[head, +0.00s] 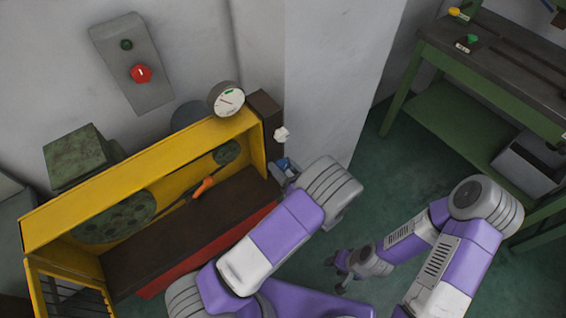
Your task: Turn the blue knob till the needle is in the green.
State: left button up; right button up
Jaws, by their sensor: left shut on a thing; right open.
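The blue knob (291,164) shows only in part at the right end of the yellow machine. My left gripper (284,172) is shut on it, and the wrist hides most of the grip. The round white gauge (226,99) stands on top of the machine's right end. It has a small green mark near the top of its dial and a thin reddish needle. The needle appears to lie off the green, but the dial is small. My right gripper (339,274) is open and empty, low over the floor.
The yellow machine (150,178) has an orange-handled tool (204,187) inside. A white knob (281,134) sits just above the blue one. A red-buttoned wall box (141,74) hangs behind. A green workbench (490,60) stands at right; green floor lies between.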

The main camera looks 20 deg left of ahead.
pick_arm(q)
jog(key=m+p, duration=0.2)
jog(key=m, duration=0.1)
jog(key=shift+d+m, duration=0.1)
jog(key=shift+m, duration=0.3)
jog(key=m+p, duration=0.2)
jog(key=m, duration=0.2)
jog(key=shift+m+p, duration=0.3)
jog(key=shift+p, duration=0.05)
jog(key=m+p, duration=0.1)
jog(key=m, duration=0.3)
jog(key=shift+s+f, duration=0.1)
jog(key=shift+f, duration=0.05)
jog(key=shift+f+m+p, duration=0.1)
jog(key=shift+m+p, duration=0.7)
jog(key=shift+m, duration=1.7)
jog(key=shift+s, duration=0.1)
jog(key=o, duration=0.9)
jog(key=shift+c, duration=0.2)
jog(key=shift+o, duration=0.7)
